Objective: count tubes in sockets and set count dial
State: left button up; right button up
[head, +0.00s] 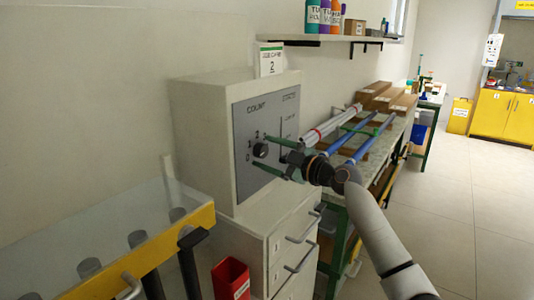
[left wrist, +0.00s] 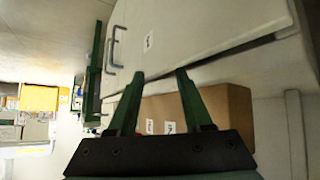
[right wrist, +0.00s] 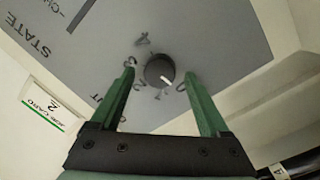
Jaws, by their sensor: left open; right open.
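The count dial (head: 260,150) is a dark round knob on the grey panel (head: 240,118) of a white box. It also shows in the right wrist view (right wrist: 157,68), its white mark pointing down right, between the 0 and 1 labels and seemingly nearer 0. My right gripper (head: 254,152) is open, its green fingers at either side of the dial; I cannot tell whether they touch it. My left gripper (left wrist: 160,74) is open and empty, outside the head view. Several grey cylinders (head: 137,238) stand by a yellow bar at lower left; whether they are tubes in sockets is unclear.
A card (head: 271,61) reading 2 stands on the box. Blue rods (head: 345,138), white rods and brown boxes (head: 376,91) lie on the bench right of the panel. A red bin (head: 231,279) is beside the drawers (head: 285,245). The floor at right is clear.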

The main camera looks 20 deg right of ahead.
grip_shut()
dwell(0.6)
